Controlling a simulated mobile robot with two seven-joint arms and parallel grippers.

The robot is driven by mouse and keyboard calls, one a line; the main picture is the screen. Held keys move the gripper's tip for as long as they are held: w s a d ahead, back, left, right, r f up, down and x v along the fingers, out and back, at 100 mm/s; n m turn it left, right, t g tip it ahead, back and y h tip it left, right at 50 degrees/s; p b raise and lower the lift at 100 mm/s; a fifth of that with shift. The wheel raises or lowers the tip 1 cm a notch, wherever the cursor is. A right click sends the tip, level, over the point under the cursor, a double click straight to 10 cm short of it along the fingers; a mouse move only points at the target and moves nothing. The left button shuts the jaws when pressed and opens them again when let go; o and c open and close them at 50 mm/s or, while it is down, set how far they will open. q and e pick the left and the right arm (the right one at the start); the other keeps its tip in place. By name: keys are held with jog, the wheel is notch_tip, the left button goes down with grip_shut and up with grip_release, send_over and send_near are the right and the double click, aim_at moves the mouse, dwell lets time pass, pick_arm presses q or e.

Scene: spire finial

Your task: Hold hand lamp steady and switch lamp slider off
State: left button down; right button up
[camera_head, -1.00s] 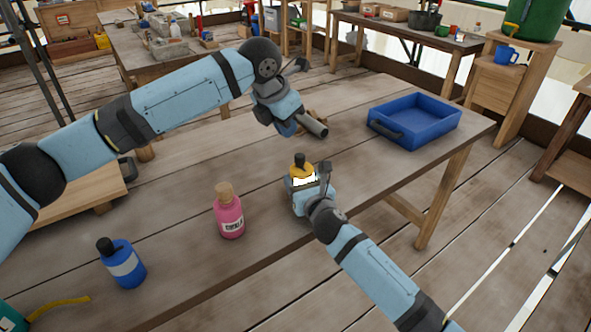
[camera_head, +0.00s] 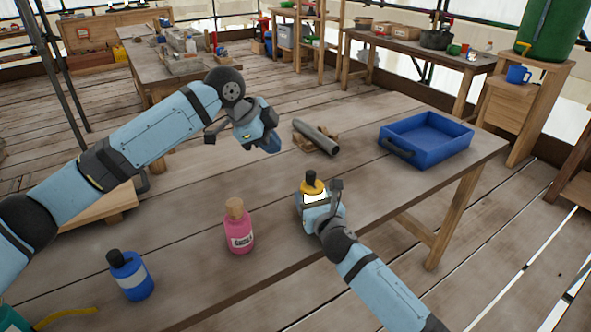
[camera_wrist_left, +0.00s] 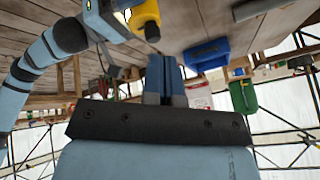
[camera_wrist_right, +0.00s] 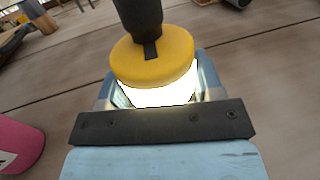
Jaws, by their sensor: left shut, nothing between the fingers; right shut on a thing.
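The hand lamp (camera_head: 313,188) has a yellow top, a black handle and a bright white glowing body. It stands upright near the table's front edge, and its black handle also shows in the left wrist view (camera_wrist_left: 152,33). My right gripper (camera_head: 313,207) is shut on the lamp's body.
A dark grey tube (camera_head: 316,137) lies on wooden supports behind the lamp. A blue tray (camera_head: 443,153) sits at the table's right end. A pink bottle (camera_head: 239,235) and a blue bottle (camera_head: 133,281) stand left of the lamp. The table between lamp and tray is clear.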

aim_at(311, 178)
pick_arm(q)
jog(key=a+n, duration=0.1)
jog(key=n, duration=0.4)
jog(key=a+n, duration=0.1)
jog(key=n, duration=0.4)
jog(key=a+n+h, duration=0.1)
jog(key=a+n, duration=0.1)
jog(key=n, duration=0.3)
jog(key=shift+w+a+f, duration=0.1)
jog(key=shift+w+f, duration=0.05)
jog(key=shift+w, duration=0.05)
jog(key=w+d+f, duration=0.1)
jog(key=d+f, duration=0.7)
jog(key=d, duration=0.1)
jog(key=shift+w+d, duration=0.2)
jog(key=shift+w, duration=0.15)
